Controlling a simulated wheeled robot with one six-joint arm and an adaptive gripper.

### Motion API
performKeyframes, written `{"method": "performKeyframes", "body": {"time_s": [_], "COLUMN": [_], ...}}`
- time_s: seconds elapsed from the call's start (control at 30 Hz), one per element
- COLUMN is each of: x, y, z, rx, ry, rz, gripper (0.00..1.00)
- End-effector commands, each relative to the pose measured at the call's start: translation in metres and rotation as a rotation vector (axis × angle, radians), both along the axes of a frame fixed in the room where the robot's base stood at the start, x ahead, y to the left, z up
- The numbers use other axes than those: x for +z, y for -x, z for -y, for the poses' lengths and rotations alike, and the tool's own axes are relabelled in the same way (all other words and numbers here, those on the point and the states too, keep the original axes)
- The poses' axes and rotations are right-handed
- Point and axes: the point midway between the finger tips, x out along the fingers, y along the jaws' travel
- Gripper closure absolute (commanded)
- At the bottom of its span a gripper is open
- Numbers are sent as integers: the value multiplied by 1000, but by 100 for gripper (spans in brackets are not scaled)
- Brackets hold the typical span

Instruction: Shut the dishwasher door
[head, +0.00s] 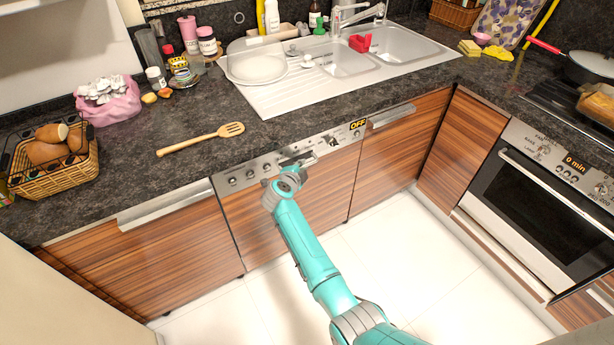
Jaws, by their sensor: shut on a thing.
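The dishwasher door (244,218) is a striped wood-grain panel under the counter, between two matching cabinets. It stands upright and looks about flush with them; I cannot tell whether a small gap is left at its top. Its metal control strip (240,177) has several knobs and a display reading OFF. My gripper (298,160) is at the middle of this strip, at the door's handle, and is shut on it. My teal arm covers part of the door, and the fingertips are small and partly hidden.
The dark counter (215,105) runs above the door, with a slotted wooden spatula (200,139) near its edge. A sink (345,62) is behind. An oven (545,205) stands at the right. The white tiled floor (210,305) before the door is clear.

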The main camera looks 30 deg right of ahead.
Motion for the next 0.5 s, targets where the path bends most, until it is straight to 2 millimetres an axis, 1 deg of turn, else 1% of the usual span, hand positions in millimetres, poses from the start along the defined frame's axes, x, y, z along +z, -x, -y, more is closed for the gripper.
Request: {"method": "performKeyframes", "body": {"time_s": [0.07, 0.2, 0.23, 0.27, 0.3, 0.5], "x": [4, 3, 3, 3, 2, 1], "y": [-7, -5, -5, -5, -5, -4], "z": [0, 1, 1, 1, 1, 0], "rx": [0, 0, 0, 0, 0, -1], "ry": [2, 2, 2, 2, 2, 1], "rz": [-6, -6, -6, -6, -6, -8], "gripper": [100, 100, 84, 77, 75, 75]}}
